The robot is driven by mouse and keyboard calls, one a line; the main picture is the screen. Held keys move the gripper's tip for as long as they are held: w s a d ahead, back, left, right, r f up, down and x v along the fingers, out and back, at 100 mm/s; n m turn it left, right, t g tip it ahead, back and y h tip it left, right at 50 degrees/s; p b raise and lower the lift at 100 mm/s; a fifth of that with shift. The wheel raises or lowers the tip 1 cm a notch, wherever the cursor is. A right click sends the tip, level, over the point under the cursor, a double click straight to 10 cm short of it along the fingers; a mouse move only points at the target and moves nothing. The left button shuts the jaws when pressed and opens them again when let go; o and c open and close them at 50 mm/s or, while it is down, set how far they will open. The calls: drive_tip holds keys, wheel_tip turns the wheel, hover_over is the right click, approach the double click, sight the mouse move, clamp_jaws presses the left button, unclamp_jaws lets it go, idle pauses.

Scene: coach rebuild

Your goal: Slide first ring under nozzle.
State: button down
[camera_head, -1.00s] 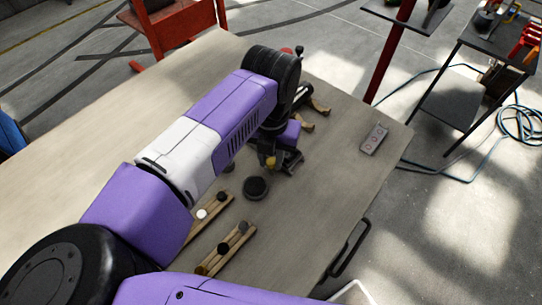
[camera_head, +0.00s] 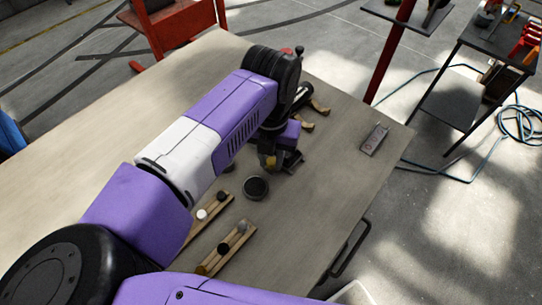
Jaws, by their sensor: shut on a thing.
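My gripper (camera_head: 272,164) hangs down over the table near its middle, below my purple and black wrist. It is shut on a small yellowish thing (camera_head: 270,160), which is mostly hidden between the dark fingers. I cannot make out a nozzle for certain.
A grey plate with round marks (camera_head: 375,140) lies near the table's right edge. Wooden pieces (camera_head: 319,106) and a dark cylinder lie beyond my wrist. The table (camera_head: 320,215) is clear to the right of the dark dish. A dark handle (camera_head: 352,250) sticks out from its edge.

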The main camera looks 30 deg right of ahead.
idle(0.4)
drive_tip(key=shift+w+a+f+b, duration=0.1)
drive_tip(key=shift+w+b, duration=0.2)
drive_tip(key=w+a+b, duration=0.1)
drive_tip(key=w+b, duration=0.1)
drive_tip(key=w+a+b, duration=0.1)
drive_tip(key=w+b, duration=0.1)
drive_tip(key=w, duration=0.1)
drive_tip(key=w+b, duration=0.1)
drive_tip(key=w, duration=0.2)
drive_tip(key=shift+w+a+f+b, duration=0.1)
drive_tip(key=shift+w+a+b, duration=0.15)
drive_tip(key=shift+a+b, duration=0.15)
drive_tip(key=shift+w+a, duration=0.15)
drive_tip(key=shift+w, duration=0.3)
drive_tip(key=shift+r, duration=0.2)
drive_tip(key=c, duration=1.2)
unclamp_jaws()
drive_tip(key=shift+o, duration=0.2)
